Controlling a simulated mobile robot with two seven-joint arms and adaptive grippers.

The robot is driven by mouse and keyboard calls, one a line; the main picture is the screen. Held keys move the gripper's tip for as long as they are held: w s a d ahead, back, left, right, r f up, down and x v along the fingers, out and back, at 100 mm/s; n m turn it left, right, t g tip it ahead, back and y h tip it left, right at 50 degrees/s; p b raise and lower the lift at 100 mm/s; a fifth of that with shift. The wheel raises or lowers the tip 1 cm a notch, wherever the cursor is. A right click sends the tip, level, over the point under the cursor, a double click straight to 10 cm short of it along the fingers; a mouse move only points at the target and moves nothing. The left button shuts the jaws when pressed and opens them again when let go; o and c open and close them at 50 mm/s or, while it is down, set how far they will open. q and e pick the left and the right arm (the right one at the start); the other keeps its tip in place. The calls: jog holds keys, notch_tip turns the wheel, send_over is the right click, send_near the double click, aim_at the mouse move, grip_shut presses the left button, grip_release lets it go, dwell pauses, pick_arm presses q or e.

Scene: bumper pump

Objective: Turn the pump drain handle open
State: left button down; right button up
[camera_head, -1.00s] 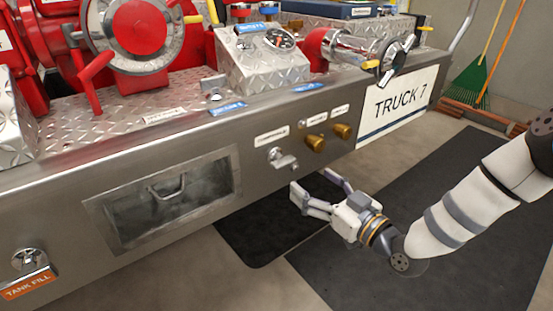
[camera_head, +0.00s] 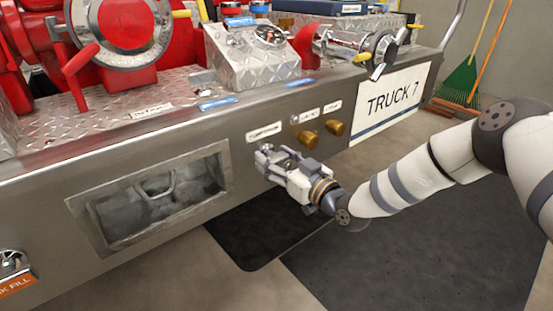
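The pump drain handle is a small metal handle on the truck's steel front panel (camera_head: 254,190). It sits below a white label (camera_head: 264,132) whose print is too small to read surely. My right gripper (camera_head: 266,160) is at the handle's place, its fingers up against the panel front, and hides most or all of it. I cannot tell whether the fingers are closed on the handle or only around it. My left gripper is not in view.
Two brass knobs (camera_head: 308,139) (camera_head: 335,127) stick out just right of my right gripper. A recessed compartment (camera_head: 158,195) lies to the left. The TRUCK 7 plate (camera_head: 394,99) is further right. Dark mats (camera_head: 410,240) cover the floor below.

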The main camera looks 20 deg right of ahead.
jog(key=shift+c, duration=1)
jog(key=n+p, duration=0.2)
jog(key=n, duration=0.1)
jog(key=shift+a+r, duration=0.1)
jog(key=shift+r, duration=0.2)
jog(key=shift+f+n+p, duration=0.25)
jog(key=shift+n+p, duration=0.3)
jog(key=shift+n, duration=0.35)
jog(key=shift+f, duration=0.1)
jog(key=o, duration=1.2)
jog(key=shift+c, duration=0.2)
jog(key=shift+s, duration=0.15)
jog(key=v, duration=1.2)
